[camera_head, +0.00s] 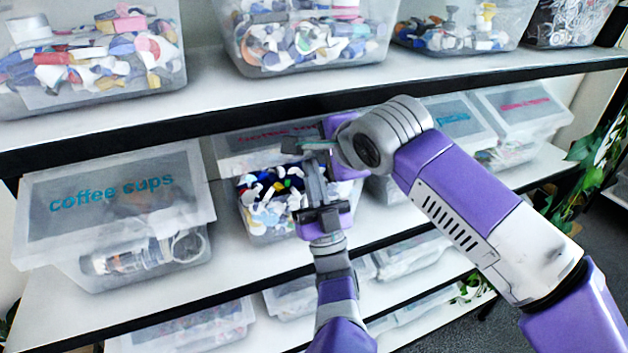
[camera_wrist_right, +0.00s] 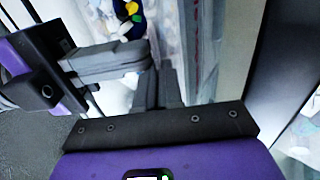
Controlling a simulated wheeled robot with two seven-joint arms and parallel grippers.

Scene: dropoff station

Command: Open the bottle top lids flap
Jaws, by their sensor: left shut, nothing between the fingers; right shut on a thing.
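The bottle tops bin (camera_head: 262,228) is a clear box on the middle shelf, full of white, blue, red and yellow tops (camera_wrist_right: 128,12). Its translucent lid flap (camera_head: 240,146), with red lettering, is tilted up at the back, so the contents show in front. My right gripper (camera_head: 306,146) is shut on the flap near its upper right part; the arm hides some of the flap. In the right wrist view its dark fingers (camera_wrist_right: 160,88) are close together. My left gripper (camera_head: 314,172) is shut and empty, upright in front of the flap and over the bin's right part.
A closed coffee cups bin (camera_head: 62,245) stands to the left. More lidded bins (camera_head: 520,105) stand to the right, close to my right arm. The upper shelf edge (camera_head: 230,118) runs just above the flap. Open bins (camera_head: 300,50) fill the upper shelf.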

